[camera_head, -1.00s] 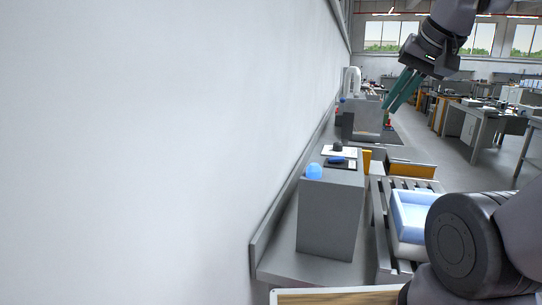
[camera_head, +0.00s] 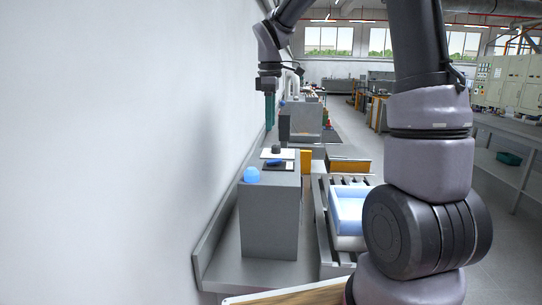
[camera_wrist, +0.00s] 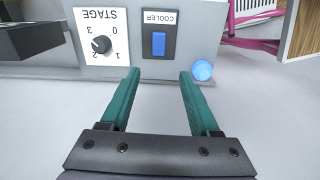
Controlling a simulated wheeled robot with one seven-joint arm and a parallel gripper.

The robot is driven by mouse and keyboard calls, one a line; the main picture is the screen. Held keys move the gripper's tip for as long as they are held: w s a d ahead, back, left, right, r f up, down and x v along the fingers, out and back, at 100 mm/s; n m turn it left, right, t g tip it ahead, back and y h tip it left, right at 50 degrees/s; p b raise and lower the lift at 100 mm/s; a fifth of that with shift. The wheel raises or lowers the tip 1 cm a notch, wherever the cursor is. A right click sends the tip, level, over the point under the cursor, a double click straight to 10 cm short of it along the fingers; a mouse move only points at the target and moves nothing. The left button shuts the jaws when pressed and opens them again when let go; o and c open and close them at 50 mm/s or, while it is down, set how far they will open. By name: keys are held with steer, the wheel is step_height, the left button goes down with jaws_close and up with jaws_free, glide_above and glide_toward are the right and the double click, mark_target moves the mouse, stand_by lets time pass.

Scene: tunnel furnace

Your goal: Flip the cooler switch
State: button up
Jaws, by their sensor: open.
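The cooler switch (camera_wrist: 158,44) is a blue rocker on a dark plate labelled COOLER, upside down in the wrist view. In the head view the blue switch (camera_head: 275,163) lies on top of a grey box (camera_head: 270,225). My gripper (camera_wrist: 156,72) has two green fingers, spread apart and empty. In the wrist view the fingertips point toward the box's panel, with the switch between and beyond them. In the head view my gripper (camera_head: 270,112) points down, above and beyond the box near the wall. The gap between fingertips and switch is hard to judge.
A black STAGE knob (camera_wrist: 101,44) on a white plate sits beside the switch. A light-blue dome (camera_wrist: 202,70) is on its other side. A white wall (camera_head: 100,150) runs along the left. A conveyor with a blue-white tray (camera_head: 347,210) stands right of the box.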

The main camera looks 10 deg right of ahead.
mark_target(269, 161)
steer(key=shift+n, duration=0.3)
steer(key=f, duration=1.1)
steer(key=shift+w+a+f, duration=0.1)
steer(key=shift+w+f, duration=0.1)
steer(key=shift+w, duration=0.1)
jaws_close()
